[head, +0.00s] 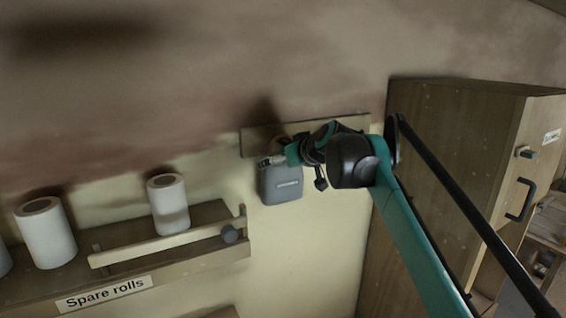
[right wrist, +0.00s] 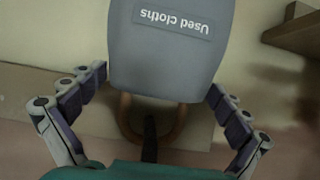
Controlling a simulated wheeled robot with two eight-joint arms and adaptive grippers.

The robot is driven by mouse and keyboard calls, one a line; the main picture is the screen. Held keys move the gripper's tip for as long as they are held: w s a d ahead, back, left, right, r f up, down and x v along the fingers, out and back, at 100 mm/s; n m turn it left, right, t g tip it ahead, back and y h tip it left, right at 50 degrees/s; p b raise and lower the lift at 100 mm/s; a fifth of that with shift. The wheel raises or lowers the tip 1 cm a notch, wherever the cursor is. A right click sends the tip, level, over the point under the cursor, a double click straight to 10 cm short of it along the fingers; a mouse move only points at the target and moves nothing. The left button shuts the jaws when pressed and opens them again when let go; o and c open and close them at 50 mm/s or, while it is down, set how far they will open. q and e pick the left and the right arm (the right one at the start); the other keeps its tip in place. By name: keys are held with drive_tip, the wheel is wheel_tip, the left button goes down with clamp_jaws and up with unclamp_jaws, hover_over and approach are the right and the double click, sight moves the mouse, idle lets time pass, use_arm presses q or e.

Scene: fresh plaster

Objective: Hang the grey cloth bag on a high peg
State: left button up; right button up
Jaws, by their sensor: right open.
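The grey cloth bag (head: 282,186) hangs against the wall just below a wooden peg board (head: 255,141). In the right wrist view the bag (right wrist: 165,60) appears upside down with its "Used cloths" label. Its tan loop (right wrist: 181,124) shows around a dark peg (right wrist: 150,140) on the board. My right gripper (head: 279,158) is at the top of the bag, in front of the board. In the right wrist view its fingers (right wrist: 157,85) are spread wide, one on each side of the bag and loop, apart from both. My left gripper is out of view.
A shelf labelled "Spare rolls" (head: 103,292) with white rolls (head: 168,205) and a pale rail (head: 160,244) stands at the left. A wooden cupboard (head: 450,135) with a dark handle stands close on the right. Bare wall lies between them below the bag.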

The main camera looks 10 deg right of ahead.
idle(0.4)
drive_tip(key=v, duration=1.2)
drive_tip(key=s+d+f+m+g+h+b, duration=0.1)
drive_tip(key=s+f+b, duration=0.8)
drive_tip(key=f, duration=1.8)
drive_tip(key=s+d+f+m+g+h+b, duration=0.2)
drive_tip(key=s+f+b, duration=0.7)
drive_tip(key=f+b, duration=0.8)
drive_tip(key=s+d+f+m+g+h+b, duration=0.1)
drive_tip(key=s+f+b, duration=0.9)
drive_tip(key=f, duration=2.7)
drive_tip(key=d+b, duration=0.1)
drive_tip(key=b, duration=0.2)
drive_tip(key=shift+d+f+h+b, duration=0.25)
drive_tip(key=shift+d+h+b, duration=0.05)
drive_tip(key=shift+b, duration=0.1)
drive_tip(key=shift+s, duration=0.1)
